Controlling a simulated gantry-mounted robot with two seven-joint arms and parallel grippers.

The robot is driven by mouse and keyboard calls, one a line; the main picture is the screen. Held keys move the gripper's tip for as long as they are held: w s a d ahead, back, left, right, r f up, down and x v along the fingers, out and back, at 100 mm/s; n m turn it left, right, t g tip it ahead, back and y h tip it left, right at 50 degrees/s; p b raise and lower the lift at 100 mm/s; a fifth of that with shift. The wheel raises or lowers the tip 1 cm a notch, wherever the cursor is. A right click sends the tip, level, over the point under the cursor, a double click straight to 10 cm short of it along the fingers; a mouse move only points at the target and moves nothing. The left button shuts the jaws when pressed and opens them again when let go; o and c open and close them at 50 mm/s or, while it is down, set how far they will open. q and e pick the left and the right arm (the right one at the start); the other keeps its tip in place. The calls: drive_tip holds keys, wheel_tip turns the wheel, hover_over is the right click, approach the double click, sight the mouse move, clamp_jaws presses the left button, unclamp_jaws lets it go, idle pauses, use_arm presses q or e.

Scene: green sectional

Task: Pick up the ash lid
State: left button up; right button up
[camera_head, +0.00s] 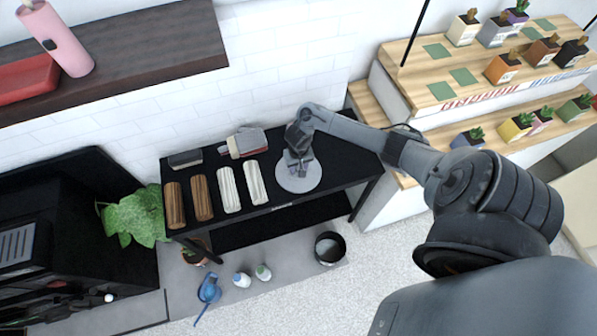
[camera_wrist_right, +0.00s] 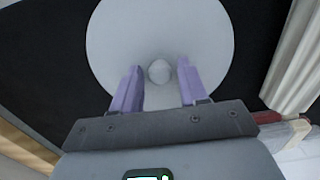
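The ash lid (camera_head: 299,184) is a pale grey round disc lying flat at the right part of the black table. The right wrist view shows the lid (camera_wrist_right: 160,28) from above, with a small round knob (camera_wrist_right: 160,71) at its middle. My right gripper (camera_head: 297,168) points down over the lid and hides part of it in the head view. In the right wrist view its two purple fingers (camera_wrist_right: 160,67) are open on either side of the knob, with a gap on both sides. I cannot tell how far the fingertips are above the disc. My left gripper is not in view.
Brown and cream rolled pieces (camera_head: 229,190) lie left of the lid on the black table (camera_head: 330,170). Brushes (camera_head: 246,141) lie behind them. A wooden tiered stand (camera_head: 410,80) with potted plants is at the right. A dark round bowl (camera_head: 330,248) stands below the table.

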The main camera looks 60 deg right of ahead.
clamp_jaws()
drive_tip(key=shift+r, duration=0.1)
